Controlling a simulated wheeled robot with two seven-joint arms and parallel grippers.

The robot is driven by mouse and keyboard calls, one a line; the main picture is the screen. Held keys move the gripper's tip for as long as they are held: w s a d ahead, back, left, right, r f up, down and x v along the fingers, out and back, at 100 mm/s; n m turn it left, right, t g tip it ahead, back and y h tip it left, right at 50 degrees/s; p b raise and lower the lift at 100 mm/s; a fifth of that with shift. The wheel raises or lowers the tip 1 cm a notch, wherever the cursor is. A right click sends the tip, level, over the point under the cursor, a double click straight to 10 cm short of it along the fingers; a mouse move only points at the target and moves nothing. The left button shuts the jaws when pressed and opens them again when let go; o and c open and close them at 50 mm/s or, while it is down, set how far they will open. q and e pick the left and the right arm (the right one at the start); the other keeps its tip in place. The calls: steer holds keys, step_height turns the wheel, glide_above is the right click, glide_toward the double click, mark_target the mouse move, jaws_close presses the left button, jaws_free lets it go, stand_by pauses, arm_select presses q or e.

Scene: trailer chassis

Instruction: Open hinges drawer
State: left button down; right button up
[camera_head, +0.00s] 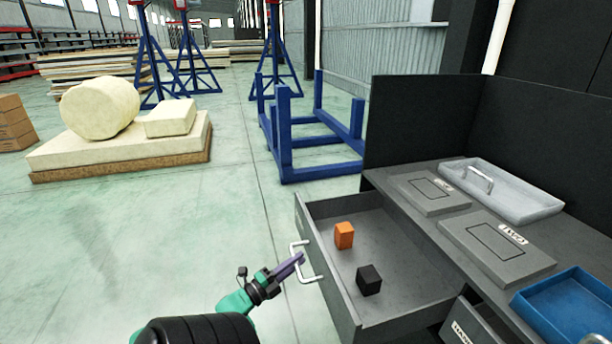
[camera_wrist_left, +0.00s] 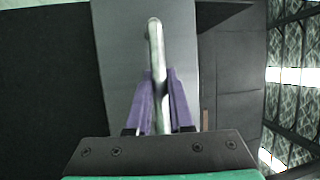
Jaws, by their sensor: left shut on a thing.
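The grey drawer (camera_head: 335,281) stands pulled out from the dark workbench at the right of the head view. An orange block (camera_head: 344,235) and a black block (camera_head: 369,280) lie inside it. My left gripper (camera_head: 298,259) is shut on the white drawer handle (camera_head: 308,277) at the drawer's front. In the left wrist view the purple fingers (camera_wrist_left: 161,100) close on both sides of the pale handle (camera_wrist_left: 156,50), with the drawer front (camera_wrist_left: 120,60) behind it. My right gripper is not in view.
The workbench top holds a light grey tray (camera_head: 520,197), flat grey panels (camera_head: 495,248) and a blue tray (camera_head: 570,312). A second drawer (camera_head: 470,325) shows at the bottom right. A blue metal frame (camera_head: 310,170) stands behind.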

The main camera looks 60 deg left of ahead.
arm_select(q)
steer(key=shift+s+f, duration=0.1)
steer(key=shift+s, duration=0.05)
steer(key=c, duration=0.8)
jaws_free()
steer(key=s+d+f, duration=0.1)
steer(key=s+f, duration=0.1)
steer(key=s, duration=1.2)
steer(key=shift+d+f+b, duration=0.2)
steer(key=shift+d+b, duration=0.05)
steer(key=shift+b, duration=0.2)
steer(key=shift+s, duration=0.1)
